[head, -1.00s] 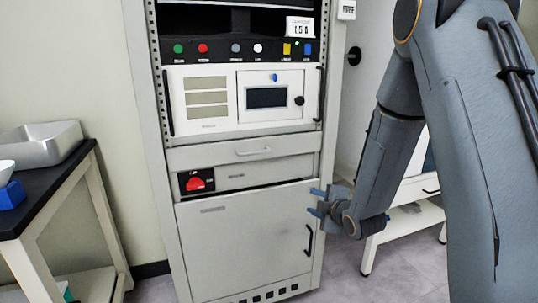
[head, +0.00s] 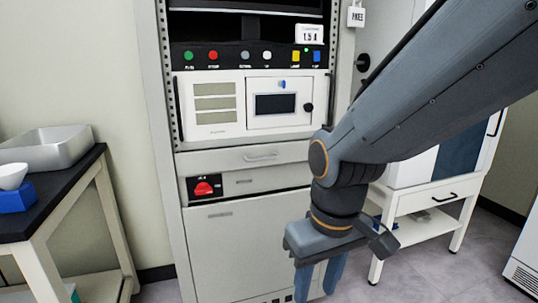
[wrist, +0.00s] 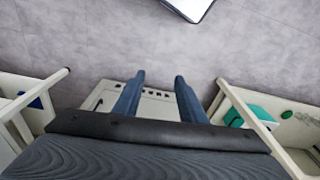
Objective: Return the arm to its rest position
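My gripper (head: 318,279) hangs at the end of my arm in the head view, pointing down in front of the lower door of the freeze dryer cabinet (head: 240,245). In the wrist view my gripper (wrist: 157,82) shows two blue-grey fingers spread apart with nothing between them. The cabinet's lower edge with dark slots (wrist: 155,96) shows behind the fingers. My arm crosses the right side of the head view and hides part of the cabinet's right edge.
A black-topped bench (head: 60,190) with a metal tray (head: 48,147) and a blue block (head: 17,196) stands at left. A white cart (head: 430,200) stands at right behind my arm. Grey floor (wrist: 150,45) is open in the wrist view.

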